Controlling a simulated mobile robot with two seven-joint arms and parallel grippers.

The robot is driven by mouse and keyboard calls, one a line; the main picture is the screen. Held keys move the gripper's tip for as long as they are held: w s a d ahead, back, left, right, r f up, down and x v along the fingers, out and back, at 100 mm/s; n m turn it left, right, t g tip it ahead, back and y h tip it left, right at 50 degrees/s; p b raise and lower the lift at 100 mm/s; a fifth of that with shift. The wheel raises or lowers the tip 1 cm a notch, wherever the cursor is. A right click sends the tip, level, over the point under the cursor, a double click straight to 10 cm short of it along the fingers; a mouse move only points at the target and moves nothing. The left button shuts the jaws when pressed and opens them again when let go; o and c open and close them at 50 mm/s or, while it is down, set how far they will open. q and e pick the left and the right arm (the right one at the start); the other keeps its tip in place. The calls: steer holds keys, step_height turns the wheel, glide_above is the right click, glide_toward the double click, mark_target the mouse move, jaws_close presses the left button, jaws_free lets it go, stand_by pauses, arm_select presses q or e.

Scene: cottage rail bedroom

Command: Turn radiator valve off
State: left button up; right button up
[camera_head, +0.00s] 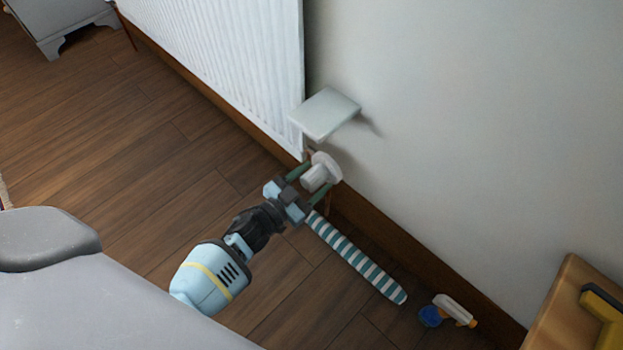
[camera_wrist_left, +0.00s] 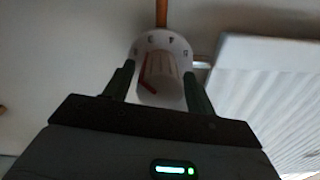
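The radiator valve (camera_head: 315,177) is a white round knob with a raised grip, low beside the end of the white radiator (camera_head: 225,65). In the left wrist view the valve (camera_wrist_left: 165,70) shows dark marks around its rim and a red line on the left of its face. My left gripper (camera_head: 321,173) is at the valve, one finger on each side of the knob. In the left wrist view the fingers of this gripper (camera_wrist_left: 160,75) stand apart; I cannot tell whether they touch the rim. My right gripper is not in view.
A pale square plate (camera_head: 325,113) juts out just above the valve. A teal-and-white striped strip (camera_head: 358,260) and a spray bottle (camera_head: 452,311) lie on the floor near the baseboard. A wooden surface (camera_head: 560,310) is at the lower right. A copper pipe (camera_wrist_left: 161,13) meets the valve.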

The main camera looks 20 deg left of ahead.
arm_select(q)
steer(key=c, duration=0.7)
steer(key=shift+c, duration=0.2)
steer(key=shift+p, duration=0.3)
